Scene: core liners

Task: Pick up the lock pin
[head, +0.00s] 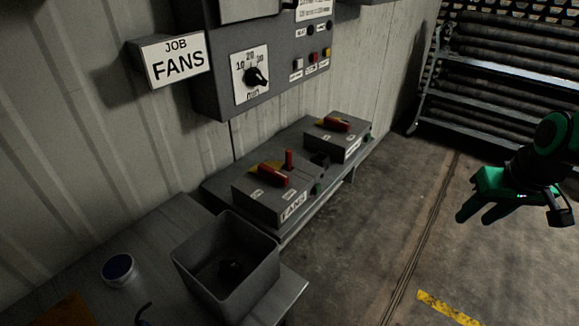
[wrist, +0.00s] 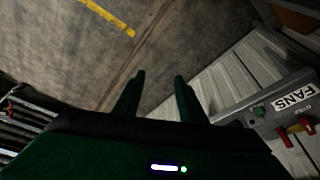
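I cannot tell for sure which thing is the lock pin. A small upright red piece (head: 289,159) stands beside the red lever (head: 272,175) on the grey FANS box (head: 265,206), and may be it. A small dark thing (head: 230,268) lies in the open grey bin (head: 190,262); its shape is unclear. My green gripper (head: 474,214) hangs over the floor at the right, well away from the bench. In the wrist view my gripper (wrist: 158,82) has its two fingers apart with nothing between them. The FANS box (wrist: 294,97) shows at the right there.
A second switch box (head: 338,140) stands farther along the bench. A control panel (head: 262,62) with a dial and a JOB FANS sign (head: 179,60) are on the wall. A pipe rack (head: 495,78) stands behind; the floor between is clear.

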